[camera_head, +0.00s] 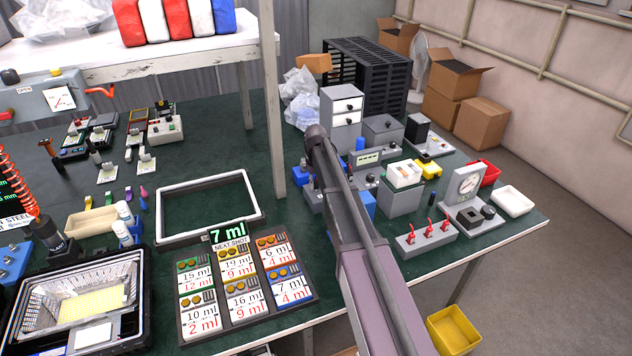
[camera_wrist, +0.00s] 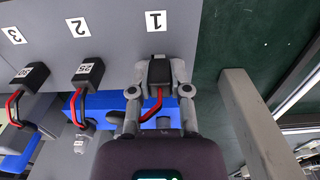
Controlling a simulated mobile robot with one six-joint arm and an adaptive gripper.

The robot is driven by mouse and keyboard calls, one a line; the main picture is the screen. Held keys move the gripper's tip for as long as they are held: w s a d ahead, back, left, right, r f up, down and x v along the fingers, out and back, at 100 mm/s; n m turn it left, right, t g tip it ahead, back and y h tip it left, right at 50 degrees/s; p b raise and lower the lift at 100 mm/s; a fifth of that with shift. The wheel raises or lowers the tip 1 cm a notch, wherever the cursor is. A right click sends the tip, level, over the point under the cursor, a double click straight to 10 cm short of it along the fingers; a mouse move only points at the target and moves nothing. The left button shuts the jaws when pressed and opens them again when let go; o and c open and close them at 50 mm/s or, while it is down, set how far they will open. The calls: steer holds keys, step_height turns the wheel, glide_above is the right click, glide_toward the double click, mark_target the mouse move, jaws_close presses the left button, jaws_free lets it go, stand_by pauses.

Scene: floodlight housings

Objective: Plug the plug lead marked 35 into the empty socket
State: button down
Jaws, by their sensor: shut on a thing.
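In the wrist view my gripper (camera_wrist: 158,84) is shut on a black plug (camera_wrist: 160,72) with a red and black lead. The plug is at the grey panel (camera_wrist: 115,25), in line with the upside-down label 1. Its own marking does not show, and I cannot tell whether it is seated in a socket. Two other black plugs sit at the panel to the left: one (camera_wrist: 88,72) seems to read 25, by label 2, and one (camera_wrist: 29,75) seems to read 30, by label 3. In the head view my arm hides the gripper and the plug.
Blue parts (camera_wrist: 100,110) lie under the plugs. A grey bar (camera_wrist: 250,120) stands right of my gripper.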

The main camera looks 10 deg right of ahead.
steer(key=shift+f+b, duration=0.3)
stand_by(0.4)
steer(key=c, duration=0.5)
jaws_free()
